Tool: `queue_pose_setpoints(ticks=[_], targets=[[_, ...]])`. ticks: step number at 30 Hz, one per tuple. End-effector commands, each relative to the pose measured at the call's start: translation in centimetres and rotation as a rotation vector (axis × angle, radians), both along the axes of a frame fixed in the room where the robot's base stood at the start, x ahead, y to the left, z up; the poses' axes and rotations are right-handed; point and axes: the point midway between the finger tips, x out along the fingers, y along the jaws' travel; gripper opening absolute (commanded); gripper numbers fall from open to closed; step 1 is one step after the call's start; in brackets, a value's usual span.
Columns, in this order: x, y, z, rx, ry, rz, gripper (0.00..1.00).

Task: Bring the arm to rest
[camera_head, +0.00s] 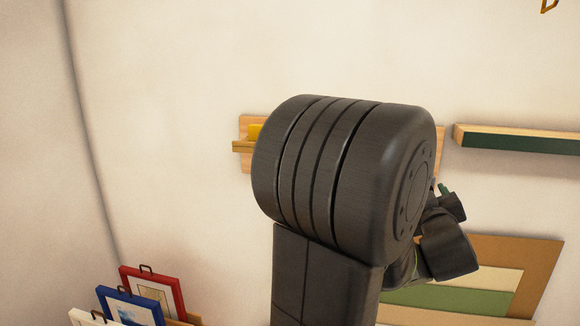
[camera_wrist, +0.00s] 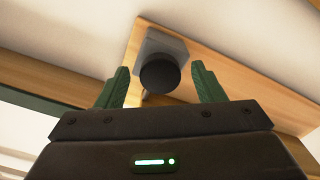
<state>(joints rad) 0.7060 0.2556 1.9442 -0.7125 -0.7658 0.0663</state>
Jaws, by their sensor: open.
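My gripper (camera_wrist: 163,84) is open in the wrist view, its two green fingers spread apart. A dark round knob on a grey mount (camera_wrist: 160,68), fixed to a wooden board (camera_wrist: 225,72), shows between the fingers. I cannot tell whether it is within their reach, and nothing is seen gripped. In the head view my dark arm fills the middle. A small green part of my gripper (camera_head: 444,188) shows right of the arm, in front of the wall; the rest is hidden.
Red (camera_head: 152,287), blue (camera_head: 130,306) and white (camera_head: 90,318) framed prints stand at lower left. A wooden wall board (camera_head: 243,160) with a yellow item (camera_head: 255,132) is partly behind my arm. A green-fronted shelf (camera_head: 520,141) is at right, above a tan and green panel (camera_head: 540,265).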

Motion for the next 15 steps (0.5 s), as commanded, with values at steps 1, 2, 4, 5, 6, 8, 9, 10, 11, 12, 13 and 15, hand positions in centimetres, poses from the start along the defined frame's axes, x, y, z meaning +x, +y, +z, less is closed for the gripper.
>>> queue_pose_setpoints(ticks=[1,2,4,5,6,8,9,10,11,12,13,15], targets=[[0.02,0.01,0.54,0.045,-0.008,-0.001,0.62],[0.02,0.03,0.54,0.073,-0.015,0.0,0.62],[0.01,0.06,0.49,0.139,-0.031,0.0,0.62],[0.0,0.06,0.45,0.167,-0.037,0.0,0.62],[0.01,0.09,0.45,0.202,-0.045,0.0,0.62],[0.01,0.12,0.49,0.253,-0.059,0.0,0.62],[0.02,0.11,0.47,0.288,-0.066,0.0,0.62],[0.02,0.13,0.44,0.311,-0.071,0.0,0.62],[0.02,0.16,0.43,0.336,-0.078,0.0,0.62],[0.02,0.2,0.45,0.368,-0.086,0.0,0.62],[0.01,0.2,0.44,0.392,-0.091,0.0,0.62],[0.03,0.22,0.41,0.446,-0.104,0.0,0.62]])
